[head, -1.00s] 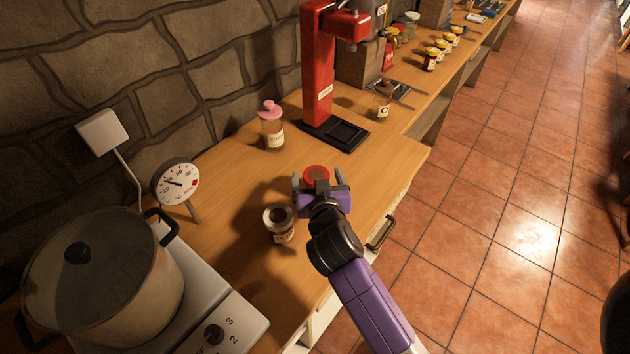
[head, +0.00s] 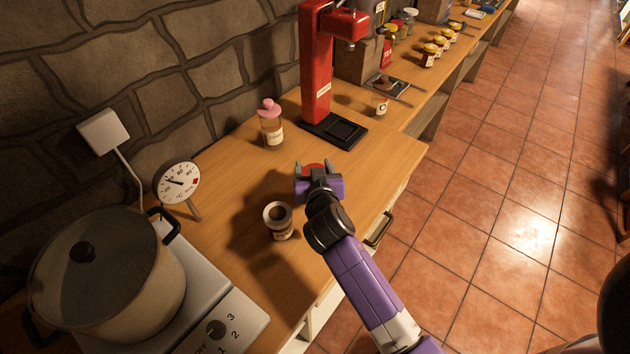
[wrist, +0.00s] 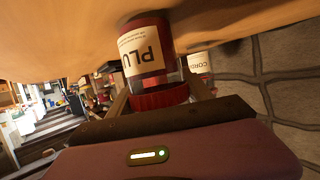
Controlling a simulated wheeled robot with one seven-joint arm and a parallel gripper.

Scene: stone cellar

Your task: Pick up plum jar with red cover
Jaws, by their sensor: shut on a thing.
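The plum jar, with a dark red filling and a cream label reading "PLU", shows in the wrist view (wrist: 148,55). Its red cover (wrist: 160,97) sits between my fingers. In the head view only part of the red cover (head: 313,167) shows; my gripper hides the rest of the jar. My gripper (head: 317,172) is shut on the jar at its cover. The jar's base is close to the counter; I cannot tell whether it touches.
An open-topped labelled jar (head: 279,221) stands just left of my gripper. A pink-topped bottle (head: 271,125) and a red press (head: 320,75) stand behind. A big pot (head: 105,275) and a dial thermometer (head: 178,183) are at left. The wooden counter (head: 225,160) has bare room between them.

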